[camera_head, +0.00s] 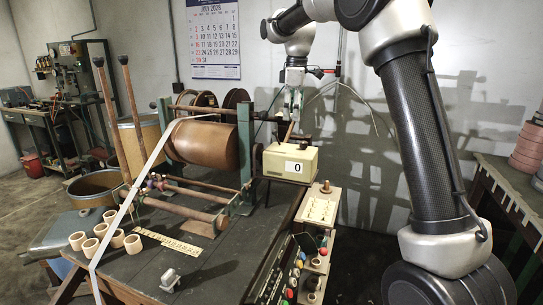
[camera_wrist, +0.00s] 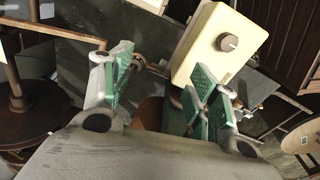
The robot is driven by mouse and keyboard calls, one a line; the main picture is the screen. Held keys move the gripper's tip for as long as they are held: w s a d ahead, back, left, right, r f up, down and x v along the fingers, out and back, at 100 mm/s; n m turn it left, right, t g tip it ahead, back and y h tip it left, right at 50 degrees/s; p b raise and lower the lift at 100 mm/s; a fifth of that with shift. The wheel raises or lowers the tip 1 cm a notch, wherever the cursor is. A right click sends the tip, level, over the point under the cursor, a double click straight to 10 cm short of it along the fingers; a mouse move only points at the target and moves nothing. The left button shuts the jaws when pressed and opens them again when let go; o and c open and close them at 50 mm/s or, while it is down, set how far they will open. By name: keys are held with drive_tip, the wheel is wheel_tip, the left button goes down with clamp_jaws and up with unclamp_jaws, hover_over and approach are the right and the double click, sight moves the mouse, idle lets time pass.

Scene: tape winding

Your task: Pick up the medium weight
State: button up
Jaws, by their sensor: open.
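My gripper (camera_head: 296,102) hangs above the far right part of the bench, over the cream counter box. In the wrist view its two green-padded fingers (camera_wrist: 163,92) are spread wide with nothing held between them. I cannot tell for sure which thing is the medium weight. Several small round-topped pieces stand on the wooden stand at the bench's right side, one at its far end (camera_head: 326,187) and a darker one near the front (camera_head: 313,283). A small grey metal piece (camera_head: 170,280) lies on the bench front. None of these is near my gripper.
The cream counter box (camera_head: 290,166), showing 0, is close below my gripper; the wrist view shows it with a round knob (camera_wrist: 228,43). A large brown roller (camera_head: 203,146) in a frame, wooden rings (camera_head: 133,244) and a button panel (camera_head: 271,285) occupy the bench (camera_head: 218,268).

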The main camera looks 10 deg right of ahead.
drive_tip(key=w+a+f+n, duration=0.1)
drive_tip(key=w+f, duration=0.2)
drive_tip(key=w+a+f+n, duration=0.1)
drive_tip(key=w+a+f, duration=0.1)
drive_tip(key=w+f, duration=0.1)
drive_tip(key=w+a+f+n+g, duration=0.1)
drive_tip(key=w+a+f, duration=0.1)
drive_tip(key=w+f, duration=0.1)
drive_tip(key=shift+w+n, duration=0.15)
drive_tip(key=shift+n, duration=0.25)
drive_tip(key=f, duration=0.8)
drive_tip(key=shift+s+d, duration=0.15)
drive_tip(key=shift+s, duration=0.05)
drive_tip(key=shift+c, duration=0.4)
drive_tip(key=c, duration=1.1)
wheel_tip(320, 180, up, 10)
drive_tip(key=shift+c, duration=0.2)
